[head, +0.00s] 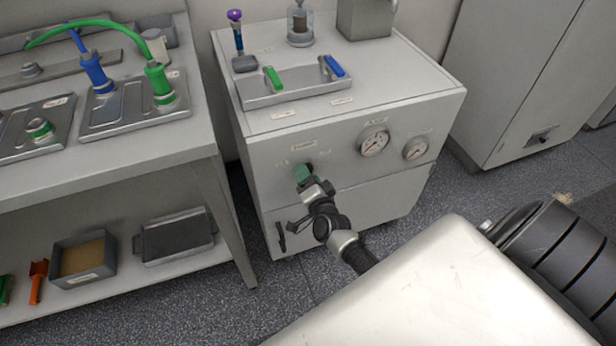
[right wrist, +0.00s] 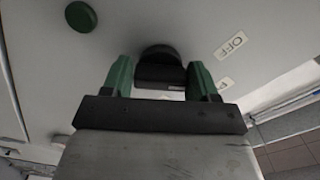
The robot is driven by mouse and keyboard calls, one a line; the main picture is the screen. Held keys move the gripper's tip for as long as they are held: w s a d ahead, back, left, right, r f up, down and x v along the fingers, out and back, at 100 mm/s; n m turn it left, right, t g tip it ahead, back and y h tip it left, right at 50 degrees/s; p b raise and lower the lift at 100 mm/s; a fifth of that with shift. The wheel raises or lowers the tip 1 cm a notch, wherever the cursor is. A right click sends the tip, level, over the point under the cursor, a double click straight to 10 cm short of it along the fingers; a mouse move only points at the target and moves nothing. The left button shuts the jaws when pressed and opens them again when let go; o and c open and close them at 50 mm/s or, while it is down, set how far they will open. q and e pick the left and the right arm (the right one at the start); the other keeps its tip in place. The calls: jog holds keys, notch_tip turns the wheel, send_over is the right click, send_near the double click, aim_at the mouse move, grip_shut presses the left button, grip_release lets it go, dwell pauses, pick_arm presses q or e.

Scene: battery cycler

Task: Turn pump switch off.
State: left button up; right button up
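The pump switch, a black rotary knob (right wrist: 160,66), shows in the right wrist view on the light grey front panel (head: 340,150) of a cabinet. An "OFF" label (right wrist: 231,45) is printed to the right of the knob. My right gripper (right wrist: 160,80) has its green fingers apart, one on each side of the knob, with a gap visible. I cannot tell whether they touch it. In the head view my right gripper (head: 304,176) is at the panel and hides the knob. My left gripper is not in view.
A round green button (right wrist: 81,16) sits left of the knob in the right wrist view. Two gauges (head: 374,142) are on the panel's right. A metal tray (head: 290,98) is on the cabinet top. A bench (head: 110,150) stands to the left.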

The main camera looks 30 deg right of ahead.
jog(key=o, duration=0.3)
jog(key=shift+o, duration=0.2)
jog(key=v, duration=1)
jog(key=shift+s+a+p, duration=0.2)
jog(key=shift+s+p, duration=0.15)
jog(key=shift+p, duration=0.05)
jog(key=s+a+f+n+g+y+p, duration=0.2)
jog(key=s+a+f+n+g+p, duration=0.25)
jog(key=f, duration=0.45)
jog(key=s+a+f+n+g+y+p, duration=0.1)
jog(key=s+a+f+n+g+y, duration=0.1)
jog(key=s+f+n+g, duration=0.45)
jog(key=s+f+n+g+p, duration=0.1)
jog(key=s+f, duration=0.4)
jog(key=s, duration=0.7)
jog(key=s+f+n+g+p, duration=0.2)
jog(key=s+f+n+g, duration=0.2)
jog(key=s, duration=0.8)
jog(key=shift+d+f+n+g+p, duration=0.15)
jog(key=shift+f+n+g+p, duration=0.15)
jog(key=shift+f+n, duration=0.25)
